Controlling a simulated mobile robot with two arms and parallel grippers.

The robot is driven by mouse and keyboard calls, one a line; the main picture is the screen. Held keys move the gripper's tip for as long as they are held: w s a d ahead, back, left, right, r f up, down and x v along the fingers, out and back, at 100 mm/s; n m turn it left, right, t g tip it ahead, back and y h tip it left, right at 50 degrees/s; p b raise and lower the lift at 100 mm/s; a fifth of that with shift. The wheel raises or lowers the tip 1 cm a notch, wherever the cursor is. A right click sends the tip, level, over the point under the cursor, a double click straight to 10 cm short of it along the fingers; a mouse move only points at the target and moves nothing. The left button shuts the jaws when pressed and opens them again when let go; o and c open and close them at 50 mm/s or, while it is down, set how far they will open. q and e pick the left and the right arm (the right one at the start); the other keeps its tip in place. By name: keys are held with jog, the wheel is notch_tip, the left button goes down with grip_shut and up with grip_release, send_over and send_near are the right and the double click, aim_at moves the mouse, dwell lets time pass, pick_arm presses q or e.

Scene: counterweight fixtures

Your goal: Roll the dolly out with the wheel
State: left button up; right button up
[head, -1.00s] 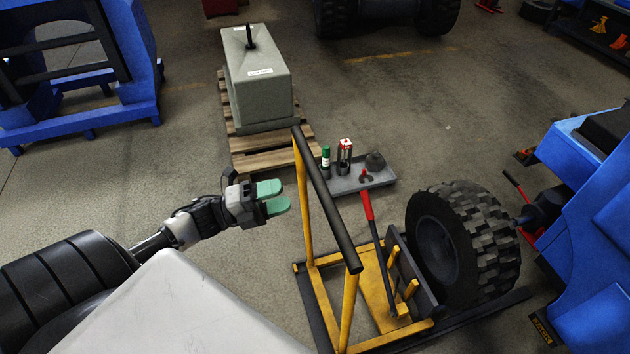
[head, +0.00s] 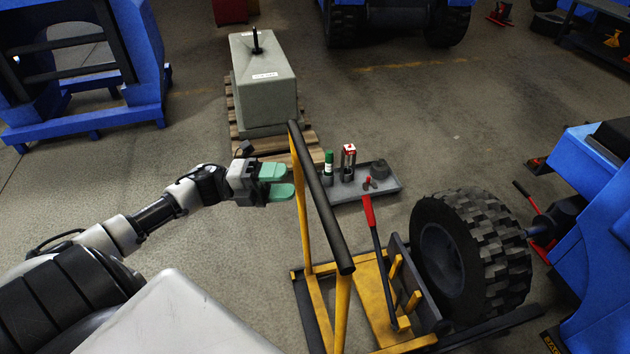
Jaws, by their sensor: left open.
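The yellow dolly (head: 374,302) stands at the lower right, with a dark push bar (head: 323,198) across the top of its upright frame. The wheel (head: 474,252), with a chunky black tyre, stands upright at the dolly's right side, close to the blue machine's hub (head: 541,228). I cannot tell whether wheel and hub touch. My left gripper (head: 281,182) is open and empty, its green fingers just left of the push bar and apart from it in the picture. My right gripper is not in view.
A red-handled bar (head: 371,225) leans on the dolly. Behind it, a grey tray (head: 391,184) holds a green bottle, a can and small parts. A concrete block (head: 262,85) sits on a pallet (head: 235,129). A blue machine (head: 588,215) stands right. Floor left of the dolly is clear.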

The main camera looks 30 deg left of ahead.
aim_at(315, 182)
pick_arm(q)
jog(key=x, duration=0.7)
grip_shut()
